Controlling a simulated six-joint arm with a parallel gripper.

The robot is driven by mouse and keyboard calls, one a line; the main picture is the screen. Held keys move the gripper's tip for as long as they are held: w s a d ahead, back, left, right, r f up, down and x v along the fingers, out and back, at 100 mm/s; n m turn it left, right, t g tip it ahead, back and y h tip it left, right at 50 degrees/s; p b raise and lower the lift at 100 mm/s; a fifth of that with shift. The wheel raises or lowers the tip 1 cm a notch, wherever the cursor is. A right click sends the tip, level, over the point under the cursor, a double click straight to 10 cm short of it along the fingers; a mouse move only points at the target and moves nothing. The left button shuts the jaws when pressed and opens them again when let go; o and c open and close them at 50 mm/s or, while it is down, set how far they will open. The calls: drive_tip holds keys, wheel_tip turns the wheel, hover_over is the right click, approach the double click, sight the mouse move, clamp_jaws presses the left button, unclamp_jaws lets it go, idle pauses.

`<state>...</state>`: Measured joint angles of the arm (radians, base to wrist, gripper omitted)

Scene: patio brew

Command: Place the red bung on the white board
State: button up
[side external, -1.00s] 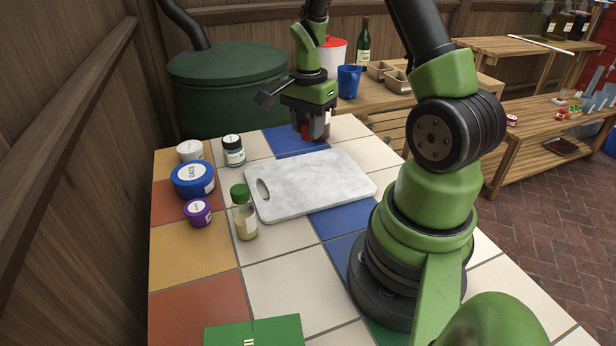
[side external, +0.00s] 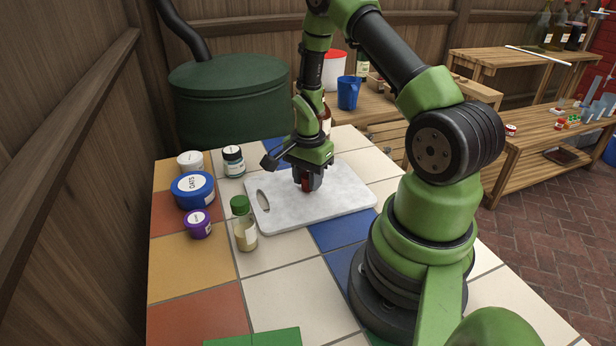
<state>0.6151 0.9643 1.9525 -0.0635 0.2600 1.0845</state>
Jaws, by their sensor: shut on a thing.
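The white board (side external: 337,201) is a pale marbled slab with a handle slot at its left end, lying flat on the tiled table. My gripper (side external: 307,185) points down over the board's middle-left part. It is shut on the red bung (side external: 306,184), of which only a small red patch shows between the fingers. The bung is at or just above the board's surface; I cannot tell whether it touches. A brown bottle (side external: 326,122) stands behind my gripper, mostly hidden by the arm.
A green-capped jar (side external: 244,226) stands close to the board's left edge. An oats tub (side external: 193,190), a purple tub (side external: 197,224), a white tub (side external: 190,162) and a dark-lidded jar (side external: 233,161) stand at the left. The board's right part is clear.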

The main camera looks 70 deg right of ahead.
drive_tip(key=shift+f, duration=0.15)
drive_tip(key=o, duration=0.9)
wheel_tip(320, 180, up, 12)
drive_tip(key=a+r+n+t, duration=0.3)
drive_tip(key=a+r+n, duration=0.4)
drive_tip(key=a+r, duration=0.4)
drive_tip(key=shift+s+a+r+n+t+y, duration=0.35)
drive_tip(key=shift+s+a+r+n+t, duration=0.35)
drive_tip(key=shift+s+a+r+n, duration=0.65)
drive_tip(key=shift+s+a+r+n+t+y, duration=0.3)
drive_tip(key=shift+s+a+r+n+t, duration=0.45)
drive_tip(key=shift+s+a+n, duration=1.05)
drive_tip(key=shift+s+a+r+n+t+y, duration=0.35)
drive_tip(key=shift+s+a+r+n+t, duration=0.3)
drive_tip(key=shift+s+a+r+n, duration=0.75)
drive_tip(key=shift+s+d+f, duration=0.15)
drive_tip(key=shift+s+f, duration=0.1)
drive_tip(key=shift+s, duration=0.05)
